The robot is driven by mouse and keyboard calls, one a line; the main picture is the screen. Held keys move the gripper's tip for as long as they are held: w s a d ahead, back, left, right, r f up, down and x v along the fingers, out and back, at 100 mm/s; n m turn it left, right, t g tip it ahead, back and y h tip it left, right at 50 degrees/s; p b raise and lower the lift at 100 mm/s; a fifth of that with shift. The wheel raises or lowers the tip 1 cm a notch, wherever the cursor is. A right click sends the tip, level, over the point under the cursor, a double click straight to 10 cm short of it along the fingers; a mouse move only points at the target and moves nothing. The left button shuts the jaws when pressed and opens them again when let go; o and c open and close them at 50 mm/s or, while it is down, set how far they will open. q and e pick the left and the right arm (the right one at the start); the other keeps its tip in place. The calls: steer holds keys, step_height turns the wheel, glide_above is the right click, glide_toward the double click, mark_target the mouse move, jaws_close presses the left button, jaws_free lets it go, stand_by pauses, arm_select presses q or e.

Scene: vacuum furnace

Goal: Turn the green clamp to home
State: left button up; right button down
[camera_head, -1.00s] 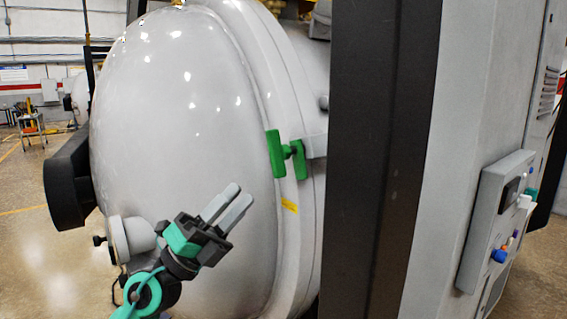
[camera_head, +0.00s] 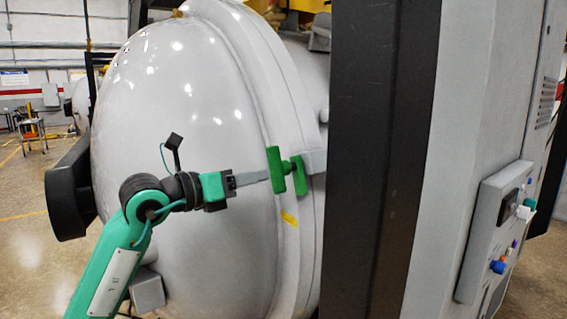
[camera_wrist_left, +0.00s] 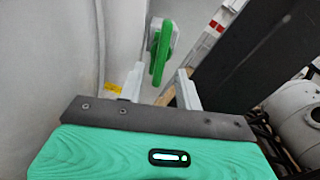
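My right gripper is not in view.
The rounded furnace door (camera_head: 190,110) lies close behind my left arm. A dark vertical post (camera_head: 380,150) stands right of the clamp, with a control panel (camera_head: 495,230) beyond it. A yellow label (camera_head: 290,218) sits below the clamp.

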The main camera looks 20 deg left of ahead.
mark_target(283, 170)
arm_select(q)
steer(key=p+x, duration=0.2)
steer(key=x, duration=0.5)
steer(key=shift+w+d+r+p, duration=0.15)
steer(key=shift+p, duration=0.2)
steer(key=shift+w+d, duration=0.3)
steer(key=shift+w, duration=0.05)
steer(key=c, duration=0.7)
